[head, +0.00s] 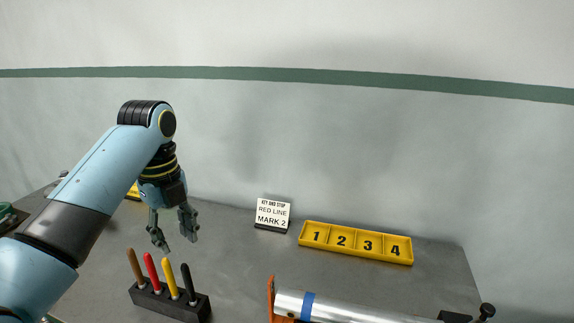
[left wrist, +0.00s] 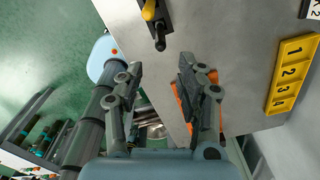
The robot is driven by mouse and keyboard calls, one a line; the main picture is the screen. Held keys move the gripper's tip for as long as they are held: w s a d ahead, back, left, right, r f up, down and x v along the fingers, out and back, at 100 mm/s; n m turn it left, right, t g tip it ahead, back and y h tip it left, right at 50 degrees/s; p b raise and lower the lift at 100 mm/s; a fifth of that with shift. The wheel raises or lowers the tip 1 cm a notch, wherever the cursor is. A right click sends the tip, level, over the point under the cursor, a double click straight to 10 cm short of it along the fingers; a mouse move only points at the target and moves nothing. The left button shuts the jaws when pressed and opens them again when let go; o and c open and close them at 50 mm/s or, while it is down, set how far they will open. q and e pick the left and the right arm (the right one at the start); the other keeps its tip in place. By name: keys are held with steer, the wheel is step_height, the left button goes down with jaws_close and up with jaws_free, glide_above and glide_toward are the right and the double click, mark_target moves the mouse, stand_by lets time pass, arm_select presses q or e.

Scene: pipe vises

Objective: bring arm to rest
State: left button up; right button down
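My left gripper (head: 175,242) hangs pointing down above the grey bench, behind the dark tool rack (head: 168,301). Its two fingers are apart with nothing between them. The left wrist view also shows the left gripper (left wrist: 159,68) open and empty. My right gripper shows in neither view.
The rack holds brown, red, yellow and black handles. A sign (head: 272,213) reading "RED LINE MARK 2" and a yellow tray (head: 400,258) numbered 1 to 4 stand at the back. A silver pipe (head: 350,312) with a blue band lies at the front by an orange part (head: 271,295).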

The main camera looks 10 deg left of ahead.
arm_select(q)
steer(key=s+d+f+n+t, duration=0.1)
steer(key=s+f+n, duration=0.2)
steer(key=s+n, duration=0.35)
steer(key=s+d+f+n+t, duration=0.1)
steer(key=s+f+n, duration=0.1)
steer(key=s+n, duration=0.4)
steer(key=s+d+r+n+t+y, duration=0.1)
steer(key=s+r+n, duration=0.1)
steer(key=s+n, duration=0.4)
steer(key=s+d+r+n+t, duration=0.15)
steer(key=s+n, duration=0.25)
steer(key=s, duration=0.4)
steer(key=s+a+f+g+b, duration=0.15)
steer(key=f+b, duration=0.35)
steer(key=f, duration=1.3)
steer(key=s+a+f+g+b, duration=0.15)
steer(key=f+b, duration=0.25)
steer(key=f, duration=1.4)
steer(key=s+f+b, duration=0.3)
steer(key=s+f, duration=0.5)
steer(key=f, duration=0.3)
steer(key=s+a+f+b, duration=0.1)
steer(key=s+f+b, duration=0.3)
steer(key=s+f, duration=0.5)
step_height(320, 180, down, 2)
steer(key=shift+a+f+g, duration=0.1)
steer(key=shift+a+g, duration=0.2)
steer(key=shift+g, duration=0.05)
steer(key=shift+n, duration=0.25)
